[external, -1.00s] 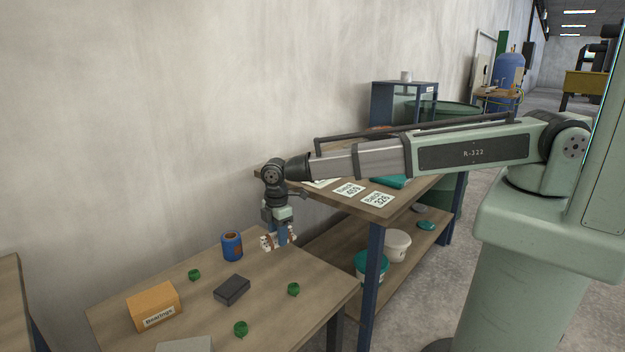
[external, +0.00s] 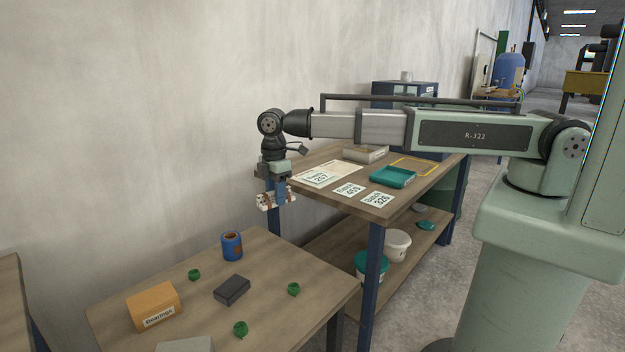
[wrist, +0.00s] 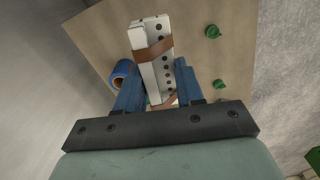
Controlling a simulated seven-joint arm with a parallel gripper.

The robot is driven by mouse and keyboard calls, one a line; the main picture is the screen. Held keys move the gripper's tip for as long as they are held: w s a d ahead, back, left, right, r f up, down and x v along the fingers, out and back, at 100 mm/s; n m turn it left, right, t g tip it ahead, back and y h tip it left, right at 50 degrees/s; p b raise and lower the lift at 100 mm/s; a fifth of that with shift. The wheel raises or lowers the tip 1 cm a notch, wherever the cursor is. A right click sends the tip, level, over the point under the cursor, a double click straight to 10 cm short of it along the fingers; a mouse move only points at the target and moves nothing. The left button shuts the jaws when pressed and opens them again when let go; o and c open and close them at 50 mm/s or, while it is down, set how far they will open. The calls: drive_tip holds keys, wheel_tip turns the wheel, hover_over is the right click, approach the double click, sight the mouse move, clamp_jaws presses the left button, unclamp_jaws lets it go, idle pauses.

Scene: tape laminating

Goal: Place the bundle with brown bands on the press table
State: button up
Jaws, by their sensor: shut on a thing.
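My gripper (external: 275,191) is shut on the bundle with brown bands (external: 268,203) and holds it in the air above the far edge of the near table. In the wrist view the bundle (wrist: 155,65) is a stack of white strips with dark holes and brown bands around it, between my blue fingers (wrist: 155,92). Part of it is hidden by the fingers. Another table (external: 405,198) stands to the right of the bundle, with cards labelled Batch 207 (external: 318,178), Batch 409 (external: 348,190) and Batch 326 (external: 378,199). I cannot tell for certain which table is the press table.
The right table also holds a teal tray (external: 393,177), a grey box (external: 365,153) and a yellow outline (external: 415,166). The near table (external: 205,290) holds a blue roll (external: 232,246), a dark block (external: 231,290), an orange Bearings box (external: 154,306) and green pieces (external: 241,328).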

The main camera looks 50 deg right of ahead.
wheel_tip(320, 180, up, 12)
drive_tip(key=r, duration=0.1)
drive_tip(key=n, duration=0.1)
hover_over(302, 163)
wheel_tip(302, 163, down, 5)
drive_tip(key=shift+g, duration=0.4)
drive_tip(key=shift+f, duration=5.45)
drive_tip(key=shift+f, duration=0.1)
drive_tip(key=o, duration=1.1)
